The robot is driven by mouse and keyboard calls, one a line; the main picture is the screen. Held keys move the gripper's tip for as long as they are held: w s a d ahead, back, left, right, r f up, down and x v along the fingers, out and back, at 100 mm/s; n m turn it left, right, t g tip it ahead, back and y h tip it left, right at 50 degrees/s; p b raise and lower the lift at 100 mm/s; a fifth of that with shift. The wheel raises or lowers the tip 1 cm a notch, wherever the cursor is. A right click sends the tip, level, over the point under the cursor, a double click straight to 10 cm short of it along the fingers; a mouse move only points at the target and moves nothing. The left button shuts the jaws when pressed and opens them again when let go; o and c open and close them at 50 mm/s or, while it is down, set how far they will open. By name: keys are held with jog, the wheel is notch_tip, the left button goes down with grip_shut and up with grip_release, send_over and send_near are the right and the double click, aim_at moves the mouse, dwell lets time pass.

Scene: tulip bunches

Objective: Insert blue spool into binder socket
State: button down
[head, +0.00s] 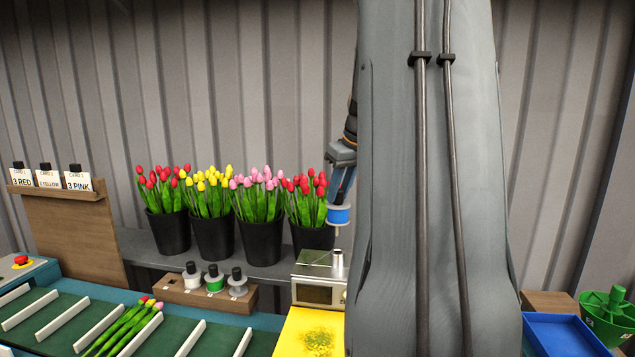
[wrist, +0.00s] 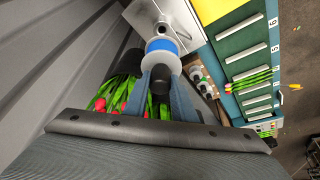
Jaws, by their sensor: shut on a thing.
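The blue spool (head: 338,215) hangs upright below my gripper (head: 341,190), with its thin lower stem pointing down. My gripper is shut on it from above. The binder (head: 318,292) is a metal box below, on the yellow surface, with an upright cylindrical socket (head: 338,259) on its top. The spool is above the socket with a visible gap in the head view. In the wrist view the blue spool (wrist: 162,46) shows beyond my fingers, overlapping part of the binder (wrist: 180,20), so the exact alignment cannot be told.
A wooden rack (head: 190,294) with several knobbed spools stands left of the binder. Black buckets of tulips (head: 260,240) stand behind. A conveyor (head: 60,318) with a tulip bunch (head: 125,325) lies at left. My arm hides the centre right; a blue tray (head: 565,335) is beyond it.

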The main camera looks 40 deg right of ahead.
aim_at(339, 204)
jog(key=shift+w+d+r, duration=0.25)
jog(key=shift+d, duration=0.1)
jog(key=shift+s, duration=0.1)
jog(key=shift+f, duration=0.15)
jog(key=shift+f+b, duration=1.25)
jog(key=shift+f, duration=1.1)
jog(key=shift+a+f+b, duration=0.1)
jog(key=shift+f+b, duration=1.1)
jog(key=shift+f, duration=1.05)
jog(key=c, duration=1.4)
grip_release()
jog(key=shift+r+p, duration=1.85)
jog(key=shift+r, duration=0.6)
